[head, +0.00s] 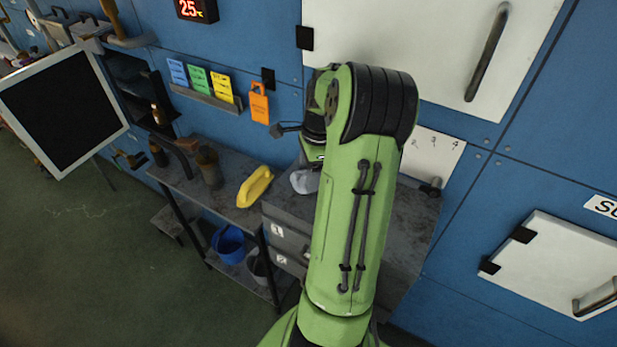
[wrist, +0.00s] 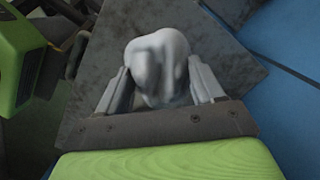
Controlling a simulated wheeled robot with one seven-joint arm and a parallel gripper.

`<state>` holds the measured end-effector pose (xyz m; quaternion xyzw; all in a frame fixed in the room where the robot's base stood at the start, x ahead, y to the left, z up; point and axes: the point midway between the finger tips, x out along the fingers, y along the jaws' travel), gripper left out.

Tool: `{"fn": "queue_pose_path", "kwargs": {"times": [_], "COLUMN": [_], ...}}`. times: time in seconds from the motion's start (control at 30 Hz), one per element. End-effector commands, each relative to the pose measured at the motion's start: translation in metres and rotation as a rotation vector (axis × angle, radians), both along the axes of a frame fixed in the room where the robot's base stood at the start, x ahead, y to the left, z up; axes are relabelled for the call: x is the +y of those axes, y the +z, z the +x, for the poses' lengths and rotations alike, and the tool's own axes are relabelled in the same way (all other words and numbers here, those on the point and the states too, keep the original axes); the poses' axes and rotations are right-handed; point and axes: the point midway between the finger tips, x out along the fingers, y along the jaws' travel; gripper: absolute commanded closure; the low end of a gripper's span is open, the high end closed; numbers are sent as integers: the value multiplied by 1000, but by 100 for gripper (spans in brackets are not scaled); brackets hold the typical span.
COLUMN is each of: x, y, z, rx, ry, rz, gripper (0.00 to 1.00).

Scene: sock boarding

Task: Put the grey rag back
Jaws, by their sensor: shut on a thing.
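My gripper (wrist: 158,92) is shut on the grey rag (wrist: 158,60), which is bunched between the two fingers in the wrist view. In the head view part of the grey rag (head: 304,181) shows just left of my green arm, above the grey top of the drawer cabinet (head: 283,211). My arm hides the gripper's fingers there. I cannot tell whether the rag touches the cabinet top. In the wrist view the dark grey top (wrist: 225,75) lies behind the rag.
A yellow object (head: 255,187) lies on the workbench left of the cabinet, near a brown container (head: 208,166). A blue bucket (head: 229,244) stands on the lower shelf. Blue wall panels rise behind, with an orange tag (head: 259,104) and a white sheet (head: 433,155).

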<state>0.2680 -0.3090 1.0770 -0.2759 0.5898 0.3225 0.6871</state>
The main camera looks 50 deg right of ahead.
Motion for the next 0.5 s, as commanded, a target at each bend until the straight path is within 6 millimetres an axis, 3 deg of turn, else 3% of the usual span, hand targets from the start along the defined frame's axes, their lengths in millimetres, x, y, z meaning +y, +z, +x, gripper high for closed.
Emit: {"fn": "queue_pose_path", "kwargs": {"times": [0.1, 0.47, 0.5], "x": [0, 0, 0], "y": [-19, -24, -23], "z": [0, 0, 0], "rx": [1, 0, 0], "ry": [0, 1, 1], "rz": [1, -1, -1], "gripper": [57, 57, 28]}}
